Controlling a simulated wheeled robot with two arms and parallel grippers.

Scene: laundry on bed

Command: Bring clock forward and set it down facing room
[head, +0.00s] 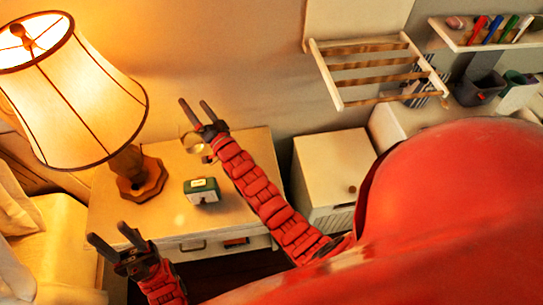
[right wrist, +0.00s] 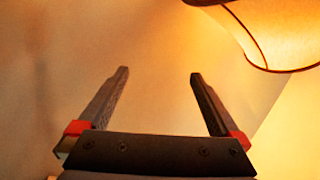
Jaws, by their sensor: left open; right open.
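A small round brass-coloured object (head: 193,146), which looks like the clock, is at the back of the wooden nightstand (head: 108,210). It is partly hidden by my right wrist, and I cannot tell which way it faces. My right gripper (head: 193,103) is open and empty, with its fingers pointing up toward the wall above and behind that object. In the right wrist view the open fingers (right wrist: 158,75) have only wall between them. My left gripper (head: 107,233) is open and empty by the nightstand's front left.
A small green and white box (head: 202,192) sits mid-nightstand, left of my right forearm. A lit lamp (head: 70,90) stands at the left; its shade also shows in the right wrist view (right wrist: 275,30). A pale cabinet (head: 330,165) stands to the right. The nightstand's front left top is clear.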

